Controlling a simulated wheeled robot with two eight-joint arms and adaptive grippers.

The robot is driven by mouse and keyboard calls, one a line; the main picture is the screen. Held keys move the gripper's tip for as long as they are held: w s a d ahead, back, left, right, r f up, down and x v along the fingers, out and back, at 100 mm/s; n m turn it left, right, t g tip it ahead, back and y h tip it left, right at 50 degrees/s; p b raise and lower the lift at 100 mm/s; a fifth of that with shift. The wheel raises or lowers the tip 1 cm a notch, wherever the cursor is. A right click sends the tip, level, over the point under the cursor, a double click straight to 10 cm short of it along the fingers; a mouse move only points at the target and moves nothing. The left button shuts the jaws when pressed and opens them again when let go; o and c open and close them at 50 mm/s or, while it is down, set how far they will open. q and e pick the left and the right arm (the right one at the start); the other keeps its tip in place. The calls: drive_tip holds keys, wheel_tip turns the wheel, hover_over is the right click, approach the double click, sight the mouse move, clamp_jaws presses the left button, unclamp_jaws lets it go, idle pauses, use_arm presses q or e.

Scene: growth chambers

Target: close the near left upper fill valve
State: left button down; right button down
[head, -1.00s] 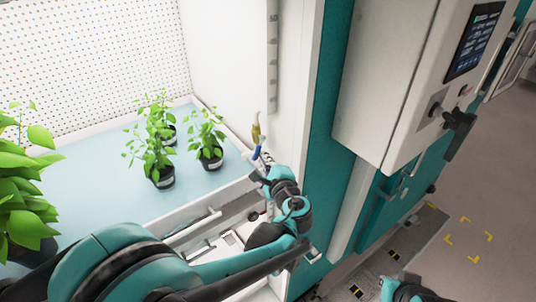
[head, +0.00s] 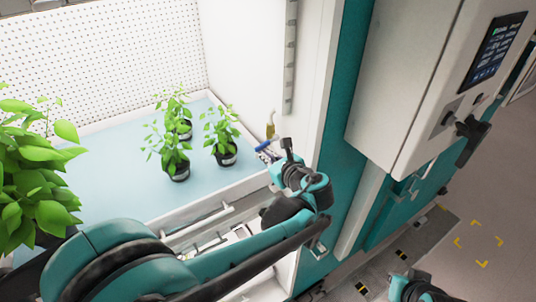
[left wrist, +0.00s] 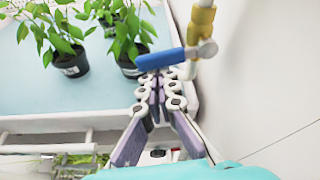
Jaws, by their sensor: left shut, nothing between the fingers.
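The fill valve has a brass body (head: 271,129) and a blue lever (head: 263,146), beside the chamber's right inner wall. In the left wrist view the brass body (left wrist: 203,22) stands upright, and the blue lever (left wrist: 160,60) points left, roughly crosswise to it. My left gripper (left wrist: 160,76) is shut and empty. Its tips are just below the lever in that view; I cannot tell whether they touch it. In the head view the left gripper (head: 270,158) is at the valve, partly hidden by its own wrist. My right gripper is not visible.
Several potted plants (head: 178,170) stand on the pale blue tray (head: 115,190) left of the valve. A white front rail (head: 200,218) runs below the gripper. A control box (head: 400,90) juts out at the right. The floor at far right is clear.

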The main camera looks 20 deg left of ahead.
use_arm(q)
drive_tip(key=shift+s+a+r+m, duration=0.1)
drive_tip(key=shift+s+r+m, duration=0.05)
drive_tip(key=shift+r+m, duration=0.35)
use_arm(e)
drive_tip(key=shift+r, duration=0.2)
use_arm(q)
drive_tip(key=shift+r, duration=0.15)
drive_tip(key=shift+r+p, duration=0.1)
drive_tip(key=shift+p, duration=0.3)
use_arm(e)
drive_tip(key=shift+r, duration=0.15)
